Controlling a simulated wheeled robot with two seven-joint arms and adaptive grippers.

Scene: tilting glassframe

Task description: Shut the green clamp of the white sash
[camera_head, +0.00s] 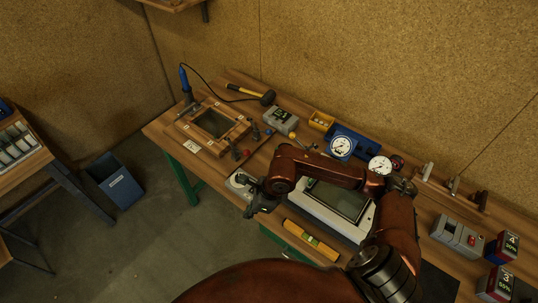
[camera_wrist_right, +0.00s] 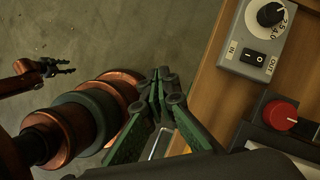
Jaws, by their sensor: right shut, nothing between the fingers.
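The white sash (camera_head: 325,214), a pale frame around a dark pane, lies on the bench under my right arm, which hides part of it. Its corner also shows at lower right in the right wrist view (camera_wrist_right: 280,158), beside a red round knob (camera_wrist_right: 279,116) on a dark block. I cannot make out the green clamp in either view. My right gripper (camera_head: 254,200) is shut and empty, off the sash's left side near the bench's front edge. Its fingers show in the right wrist view (camera_wrist_right: 160,85). My left gripper (camera_wrist_right: 66,68) is small at the left of that view, over the floor.
A grey switch box (camera_wrist_right: 257,38) with a black knob stands near my right gripper. A wooden frame (camera_head: 190,140), mallet (camera_head: 262,97), gauges (camera_head: 341,147) and yellow level (camera_head: 311,241) occupy the bench. A blue bin (camera_head: 118,183) stands on open floor.

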